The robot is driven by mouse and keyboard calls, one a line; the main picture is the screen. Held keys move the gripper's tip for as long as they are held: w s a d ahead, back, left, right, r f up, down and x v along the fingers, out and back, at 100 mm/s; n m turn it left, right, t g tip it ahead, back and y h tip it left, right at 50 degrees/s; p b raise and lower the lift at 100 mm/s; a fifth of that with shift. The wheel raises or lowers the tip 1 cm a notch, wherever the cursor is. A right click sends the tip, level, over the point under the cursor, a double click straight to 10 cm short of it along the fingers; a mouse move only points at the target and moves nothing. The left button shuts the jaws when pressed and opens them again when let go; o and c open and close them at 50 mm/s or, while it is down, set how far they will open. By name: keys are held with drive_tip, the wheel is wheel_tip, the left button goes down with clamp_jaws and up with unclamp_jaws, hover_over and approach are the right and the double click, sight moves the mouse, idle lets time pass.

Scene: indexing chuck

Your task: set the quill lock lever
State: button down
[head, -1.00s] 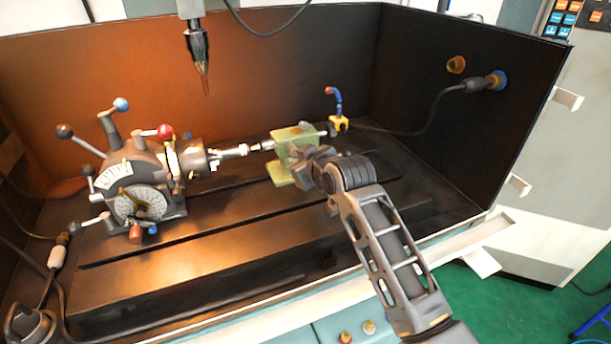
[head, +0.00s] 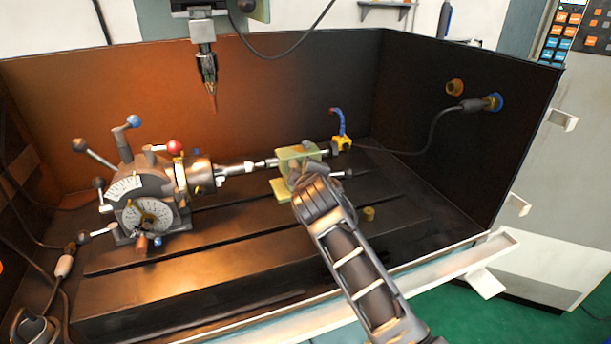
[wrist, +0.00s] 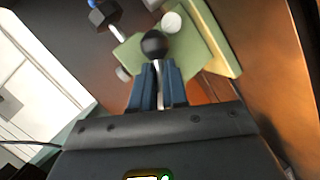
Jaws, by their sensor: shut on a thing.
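The tailstock is a green block (head: 300,153) on the machine bed, also large in the wrist view (wrist: 193,40). In the wrist view the quill lock lever shows as a black ball knob (wrist: 154,44) with a silver shank in front of the green block. My gripper (wrist: 158,82) has its blue fingers closed around the shank, just below the ball. In the head view my own wrist (head: 318,197) covers the fingers at the tailstock's front. A black ball-ended rod (head: 348,173) sticks out to the right there; I cannot tell whether it is the same lever.
The indexing head (head: 150,200) with several ball-ended levers stands left, its chuck and workpiece pointing at the tailstock. A spindle tool (head: 208,70) hangs above. A yellow base with a blue hose (head: 341,142) stands behind right.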

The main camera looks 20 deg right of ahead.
drive_tip(key=shift+s+d+f+n+h, duration=0.2)
drive_tip(key=shift+d+n+h, duration=0.1)
drive_tip(key=shift+d, duration=0.15)
drive_tip(key=c, duration=1.2)
unclamp_jaws()
drive_tip(key=shift+w+r, duration=0.1)
drive_tip(key=shift+a+r, duration=0.1)
drive_tip(key=shift+a, duration=0.05)
drive_tip(key=v, duration=0.7)
drive_tip(key=shift+s, duration=0.4)
drive_tip(key=shift+a, duration=0.1)
